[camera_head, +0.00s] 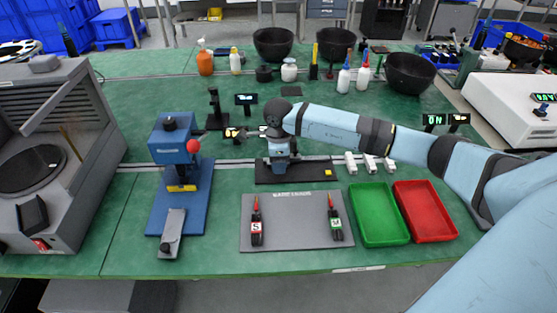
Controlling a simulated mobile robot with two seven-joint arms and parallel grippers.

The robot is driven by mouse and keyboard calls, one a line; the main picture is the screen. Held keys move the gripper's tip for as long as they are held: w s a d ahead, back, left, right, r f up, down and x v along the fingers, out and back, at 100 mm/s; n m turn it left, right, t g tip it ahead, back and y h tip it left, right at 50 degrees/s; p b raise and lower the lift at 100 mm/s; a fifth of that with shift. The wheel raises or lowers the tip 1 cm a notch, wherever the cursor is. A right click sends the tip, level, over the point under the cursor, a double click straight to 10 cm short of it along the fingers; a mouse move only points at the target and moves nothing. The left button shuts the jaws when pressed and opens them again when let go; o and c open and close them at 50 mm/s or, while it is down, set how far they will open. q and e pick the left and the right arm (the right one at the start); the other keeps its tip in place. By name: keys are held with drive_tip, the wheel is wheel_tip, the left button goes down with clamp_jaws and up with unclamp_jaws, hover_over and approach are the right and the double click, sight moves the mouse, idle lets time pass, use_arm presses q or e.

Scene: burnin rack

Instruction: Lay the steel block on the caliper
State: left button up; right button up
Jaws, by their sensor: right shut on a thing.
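My right arm reaches in from the right, and its right gripper (281,164) points down over a black base plate (305,174) near the middle of the table. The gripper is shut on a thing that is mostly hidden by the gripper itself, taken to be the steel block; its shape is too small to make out. A small dark device with a yellowish face (234,132), perhaps the caliper, lies just left of my gripper and is partly hidden by the wrist. My left gripper is out of view.
A blue press (172,140) stands to the left. A green tray (377,238) and a red tray (434,232) are at right. Bottles and dark bowls (273,42) stand at the back.

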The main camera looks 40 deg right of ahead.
drive_tip(key=shift+f, duration=0.4)
drive_tip(key=shift+f+b, duration=0.5)
drive_tip(key=shift+b, duration=0.1)
drive_tip(key=o, duration=1.1)
drive_tip(key=shift+r, duration=0.25)
drive_tip(key=shift+d, duration=0.1)
